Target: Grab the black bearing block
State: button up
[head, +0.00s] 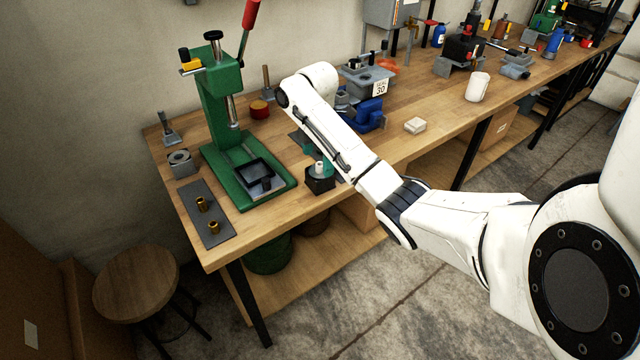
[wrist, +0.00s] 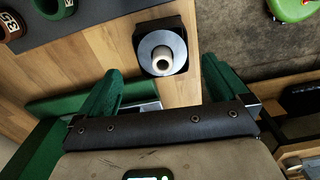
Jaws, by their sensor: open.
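The black bearing block (head: 320,184) stands on the workbench near its front edge, right of the green press. A pale, upright cylinder shows on its top. In the wrist view the block (wrist: 141,32) is seen from above, with a grey disc and a cream centre pin. My gripper (wrist: 160,80) is open, with its two green fingers spread either side of the block's near end in the picture. The block lies between and just beyond the fingertips, and I see no contact. In the head view my gripper (head: 314,156) is partly hidden behind my arm.
The green arbor press (head: 222,110) with a black tray (head: 250,170) stands close on the left. A dark mat (head: 198,222) holds brass bushings. The bench's front edge is close to the block.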

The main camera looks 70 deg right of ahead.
aim_at(320, 172)
jog(key=shift+s+d+f+p, duration=0.1)
jog(key=shift+f+p, duration=0.15)
jog(key=shift+f, duration=0.75)
jog(key=shift+s+a+f+p, duration=0.1)
jog(key=shift+f+p, duration=0.1)
jog(key=shift+f, duration=0.8)
jog(key=shift+s+d+f+p, duration=0.1)
jog(key=shift+f+p, duration=0.15)
jog(key=shift+f, duration=0.75)
jog(key=shift+c, duration=0.5)
jog(key=c, duration=1.6)
jog(key=shift+r, duration=0.15)
jog(key=shift+c, duration=0.6)
